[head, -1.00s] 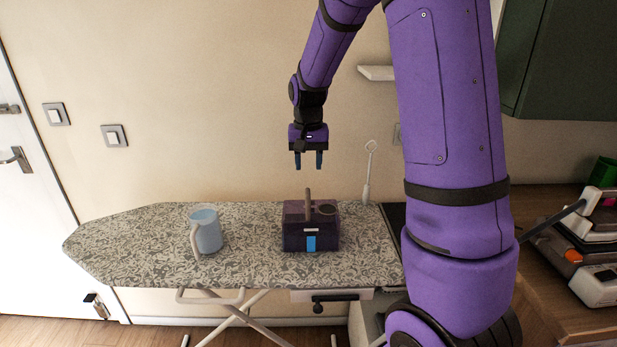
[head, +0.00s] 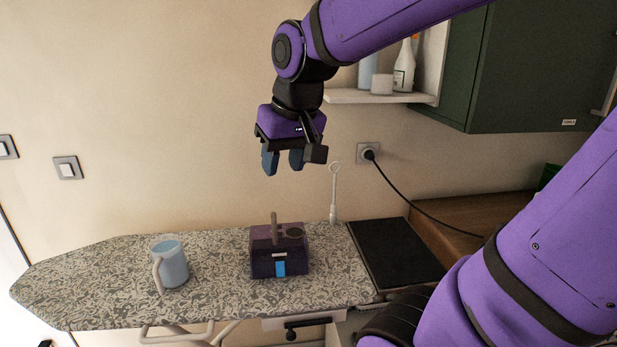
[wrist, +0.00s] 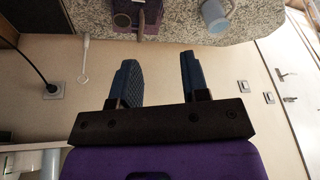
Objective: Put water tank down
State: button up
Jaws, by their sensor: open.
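A dark purple box with an upright handle and a blue front panel (head: 280,262) stands upright on the patterned ironing board (head: 110,265); it looks like the water tank. A light blue jug with a pale handle (head: 172,266) stands to its left on the board. My gripper (head: 284,164) is open and empty, well above the box and apart from it. In the wrist view the box (wrist: 124,17) and the jug (wrist: 214,17) show at the top edge, beyond the spread fingers (wrist: 157,78). Part of the box is cut off there.
A black pad (head: 395,252) lies at the board's right end. A white wand-like stand (head: 334,196) rises behind the board. A socket with a black cable (head: 368,152), a shelf with bottles (head: 380,97) and a green cabinet (head: 540,70) are at right.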

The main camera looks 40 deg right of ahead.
jog(key=s+a+n+t, duration=0.1)
jog(key=s+a+n, duration=0.1)
jog(key=s, duration=0.7)
jog(key=shift+a+r+t, duration=0.25)
jog(key=shift+t, duration=0.05)
